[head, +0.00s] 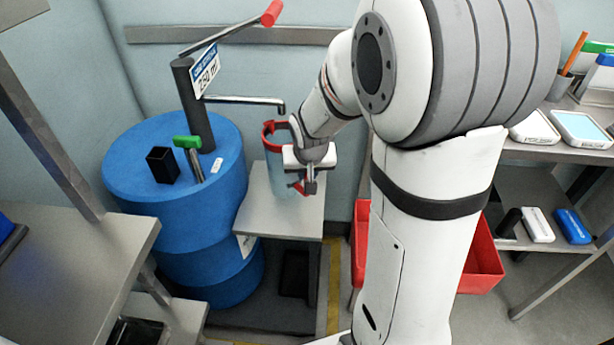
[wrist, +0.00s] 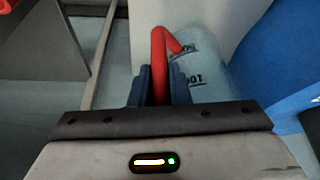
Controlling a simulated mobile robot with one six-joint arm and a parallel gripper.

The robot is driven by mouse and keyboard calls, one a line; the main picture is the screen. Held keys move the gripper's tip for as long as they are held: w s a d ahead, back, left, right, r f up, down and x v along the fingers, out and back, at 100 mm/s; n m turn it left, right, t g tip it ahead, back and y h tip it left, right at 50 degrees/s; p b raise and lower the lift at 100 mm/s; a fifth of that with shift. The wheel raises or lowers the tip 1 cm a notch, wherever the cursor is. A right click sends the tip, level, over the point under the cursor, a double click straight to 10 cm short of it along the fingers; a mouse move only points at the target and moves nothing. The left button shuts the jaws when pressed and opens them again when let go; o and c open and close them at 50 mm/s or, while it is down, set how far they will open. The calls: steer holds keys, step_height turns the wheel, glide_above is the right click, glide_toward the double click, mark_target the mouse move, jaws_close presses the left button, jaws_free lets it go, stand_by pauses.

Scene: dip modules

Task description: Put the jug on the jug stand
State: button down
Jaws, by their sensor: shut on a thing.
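The jug (head: 276,170) is clear blue with a red rim and a red handle. It stands upright on or just above a small grey stand (head: 258,212), below the spout of a pump on a blue drum; I cannot tell whether its base touches. My gripper (head: 303,183) is at the jug's right side, shut on the handle. In the wrist view the red handle (wrist: 158,60) runs between the blue fingertips (wrist: 160,85), and the jug's printed wall (wrist: 195,70) shows behind it. The gripper and wrist hide part of the jug.
The blue drum (head: 160,190) carries a pump post (head: 192,105) with a red-tipped lever (head: 235,30) and a spout (head: 240,99) over the jug. A green-handled tap (head: 187,142) and a black cup (head: 162,165) are on its top. A red bin (head: 484,260) and shelves are at right.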

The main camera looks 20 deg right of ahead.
steer(key=shift+s+f+b, duration=0.2)
steer(key=shift+f+b, duration=0.2)
steer(key=shift+f, duration=0.9)
steer(key=shift+f, duration=0.15)
steer(key=c, duration=1.4)
jaws_free()
steer(key=shift+o, duration=0.2)
steer(key=shift+s+r, duration=0.1)
steer(key=shift+r, duration=0.25)
steer(key=d+p+v, duration=0.1)
steer(key=p+v, duration=0.2)
steer(key=v, duration=0.8)
steer(key=s+a+n+g, duration=0.2)
steer(key=s+a, duration=0.1)
steer(key=s, duration=1.2)
steer(key=shift+s+g+y, duration=0.2)
steer(key=shift+g+y, duration=0.2)
